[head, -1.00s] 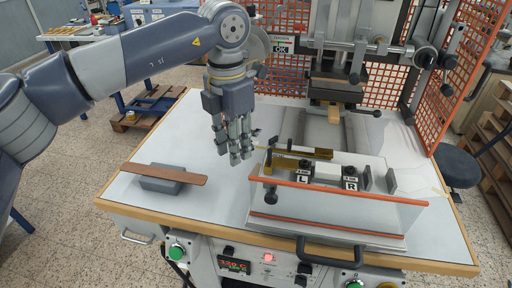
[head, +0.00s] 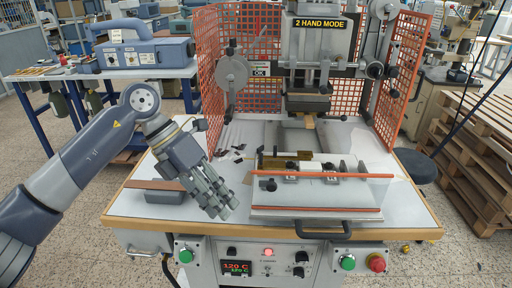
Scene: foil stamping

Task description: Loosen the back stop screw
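The stamping fixture (head: 310,197), a light grey block with an orange bar along its top front edge, sits on the white machine table. Brass-coloured stop parts (head: 285,160) stand at its back left. Dark knobs (head: 291,166) sit on its top; I cannot tell which one is the back stop screw. My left gripper (head: 222,207) hangs to the left of the fixture, fingers pointing down and right, apart from the stop parts. Nothing shows in its fingers, but their spread is unclear. My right gripper is not in view.
The press head (head: 308,102) stands behind the fixture, flanked by orange mesh guards (head: 213,60). A handle (head: 323,230) and buttons line the table's front.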

